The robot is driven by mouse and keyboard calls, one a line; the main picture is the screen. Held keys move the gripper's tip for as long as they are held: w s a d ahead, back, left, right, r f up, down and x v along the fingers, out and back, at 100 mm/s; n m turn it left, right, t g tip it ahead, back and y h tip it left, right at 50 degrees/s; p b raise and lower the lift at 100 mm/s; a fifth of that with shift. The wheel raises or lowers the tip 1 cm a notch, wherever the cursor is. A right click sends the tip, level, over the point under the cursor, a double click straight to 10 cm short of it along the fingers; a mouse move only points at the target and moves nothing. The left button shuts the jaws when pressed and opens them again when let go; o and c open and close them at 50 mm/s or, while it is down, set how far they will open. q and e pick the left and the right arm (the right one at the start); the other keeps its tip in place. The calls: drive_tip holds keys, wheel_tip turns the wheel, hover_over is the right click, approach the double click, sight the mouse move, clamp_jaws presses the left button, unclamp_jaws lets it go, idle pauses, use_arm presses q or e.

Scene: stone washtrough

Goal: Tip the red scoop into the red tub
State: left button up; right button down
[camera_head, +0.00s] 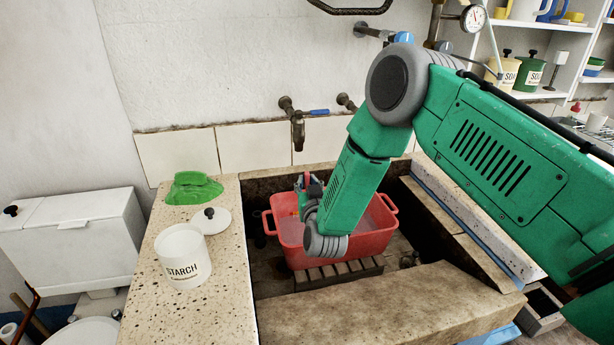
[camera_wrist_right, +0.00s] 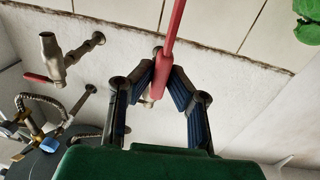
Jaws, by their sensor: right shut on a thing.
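The red tub (camera_head: 355,246) sits in the stone trough on a dark slatted rack, with a handle at each end. My right arm reaches in from the right, and my right gripper (camera_head: 308,192) is over the tub, partly hidden by the arm. In the wrist view my right gripper (camera_wrist_right: 164,76) is shut on the red handle of the scoop (camera_wrist_right: 174,32). The scoop's bowl cannot be made out in either view. The tub's inside looks pale and is partly covered by my arm. My left gripper is in neither view.
On the left ledge stand an open white STARCH jar (camera_head: 183,257), its white lid (camera_head: 211,221) and a green object (camera_head: 192,188). A tap (camera_head: 297,130) sticks out from the wall behind the trough. Shelves with canisters (camera_head: 528,72) are at the back right.

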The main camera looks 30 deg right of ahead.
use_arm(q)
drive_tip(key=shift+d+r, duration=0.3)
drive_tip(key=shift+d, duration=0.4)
use_arm(e)
drive_tip(key=s+d+m+g, duration=0.1)
drive_tip(key=d+m, duration=0.5)
drive_tip(key=d, duration=0.4)
drive_tip(key=shift+s+y, duration=0.3)
idle(1.3)
